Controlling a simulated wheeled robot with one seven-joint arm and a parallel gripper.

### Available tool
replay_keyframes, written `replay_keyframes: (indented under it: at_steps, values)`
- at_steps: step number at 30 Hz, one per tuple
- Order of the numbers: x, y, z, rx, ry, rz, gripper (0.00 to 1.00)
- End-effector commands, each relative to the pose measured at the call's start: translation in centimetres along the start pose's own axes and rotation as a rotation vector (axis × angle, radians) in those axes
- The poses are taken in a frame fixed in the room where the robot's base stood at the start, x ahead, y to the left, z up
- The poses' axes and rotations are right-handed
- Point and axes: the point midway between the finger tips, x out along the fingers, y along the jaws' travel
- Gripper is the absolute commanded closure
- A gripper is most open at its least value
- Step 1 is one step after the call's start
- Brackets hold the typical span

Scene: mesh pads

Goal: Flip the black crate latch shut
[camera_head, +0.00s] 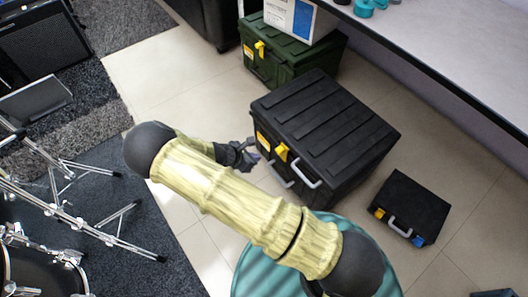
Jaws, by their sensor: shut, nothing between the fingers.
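The large black crate (325,125) stands on the tiled floor right of centre, its ribbed lid down. A yellow latch (282,152) sits on its front face near the lid edge, with another yellow patch to its left. I cannot tell whether the latch is open or shut. A silver handle (306,173) is to the right of the latch. My gripper (253,156) is shut and empty, just left of the crate's front face and apart from the latch in the picture. Whether it touches the crate is unclear. My arm hides part of the floor before the crate.
A green crate (285,60) with a white and blue box (290,17) on top stands behind. A small black case (412,205) lies to the right. A long table (450,55) overhangs the right. A drum kit's metal stands (80,215) fill the left. Tiles between are bare.

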Motion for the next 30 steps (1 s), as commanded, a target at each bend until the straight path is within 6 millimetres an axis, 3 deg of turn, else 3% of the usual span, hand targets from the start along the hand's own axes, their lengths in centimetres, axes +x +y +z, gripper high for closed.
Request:
replay_keyframes:
  at_steps: [3,9,30]
  values:
    - [-2.4,-0.1,0.5,0.006,0.001,-0.003,1.00]
    - [-4.3,-0.1,0.3,0.009,0.000,-0.008,1.00]
    - [-4.6,-0.3,0.6,0.035,0.012,-0.016,1.00]
